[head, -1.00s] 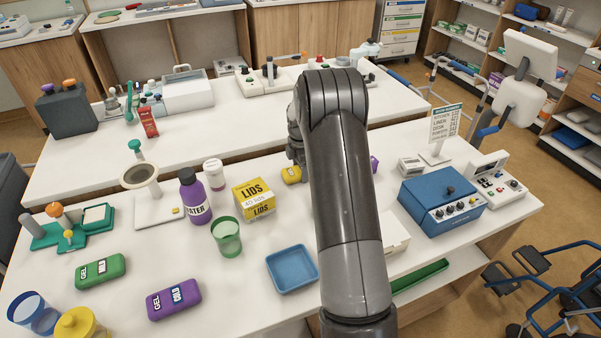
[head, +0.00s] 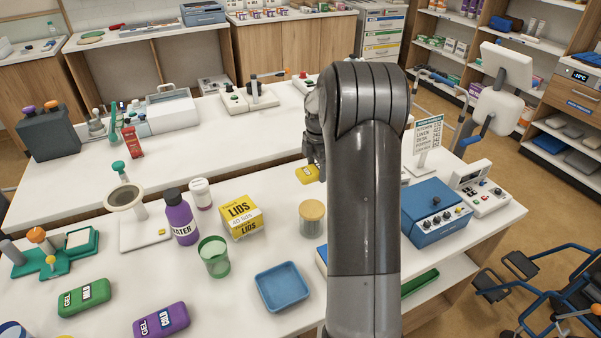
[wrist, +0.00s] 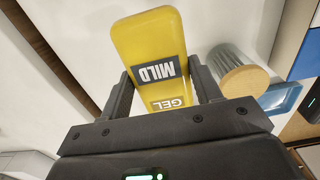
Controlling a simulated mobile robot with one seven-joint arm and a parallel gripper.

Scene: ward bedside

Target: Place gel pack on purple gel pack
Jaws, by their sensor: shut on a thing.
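A yellow gel pack (wrist: 152,55), with the words MILD and GEL on dark labels, is between the fingers of my gripper (wrist: 160,90) in the wrist view. My gripper is shut on it. In the head view the yellow pack (head: 308,174) shows just below my gripper (head: 316,160), partly hidden by it and held over the table. The purple gel pack (head: 161,321) lies flat at the front left of the table, label up, with nothing on it. It is well to the left of and nearer than my gripper.
A green gel pack (head: 84,298) lies left of the purple one. A blue tray (head: 282,288), green cup (head: 214,257), yellow lids box (head: 240,217), purple bottle (head: 180,217) and wooden-lidded jar (head: 312,218) stand between. My arm hides part of the table's right side.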

